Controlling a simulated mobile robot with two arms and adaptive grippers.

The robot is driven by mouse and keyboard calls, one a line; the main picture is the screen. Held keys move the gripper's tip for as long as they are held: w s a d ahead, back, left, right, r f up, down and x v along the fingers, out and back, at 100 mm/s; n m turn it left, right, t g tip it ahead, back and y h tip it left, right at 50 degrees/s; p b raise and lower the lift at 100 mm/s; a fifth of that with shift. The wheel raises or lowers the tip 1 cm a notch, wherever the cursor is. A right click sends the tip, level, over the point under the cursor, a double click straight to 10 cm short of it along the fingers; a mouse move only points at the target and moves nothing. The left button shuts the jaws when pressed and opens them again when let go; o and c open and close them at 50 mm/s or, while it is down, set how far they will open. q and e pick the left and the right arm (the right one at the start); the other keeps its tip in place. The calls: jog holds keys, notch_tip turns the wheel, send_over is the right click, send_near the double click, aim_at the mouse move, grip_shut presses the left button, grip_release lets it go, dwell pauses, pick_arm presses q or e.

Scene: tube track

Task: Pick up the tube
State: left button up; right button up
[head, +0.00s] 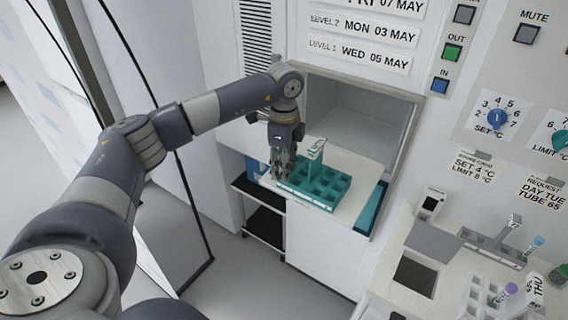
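My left gripper (284,168) points down over the left edge of a teal rack (318,201) in the open hatch. The rack has several square compartments. The fingers hide its left end, and I cannot tell whether they are apart, closed or around a tube. No tube shows clearly in the rack. A tube with a blue cap (538,241) and a tube with a purple cap (510,288) are on the counter at the lower right, far from my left gripper. My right gripper is not in view.
The rack rests on a pale shelf (352,165) with hatch walls behind and right. A small grey-white upright piece (316,149) stands at the rack's back, close to the gripper. A counter (437,286) with holders fills the lower right. A dark cart (265,225) stands below left.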

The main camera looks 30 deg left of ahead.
pick_arm(q)
jog(key=shift+f, duration=0.1)
jog(key=shift+c, duration=0.5)
grip_shut()
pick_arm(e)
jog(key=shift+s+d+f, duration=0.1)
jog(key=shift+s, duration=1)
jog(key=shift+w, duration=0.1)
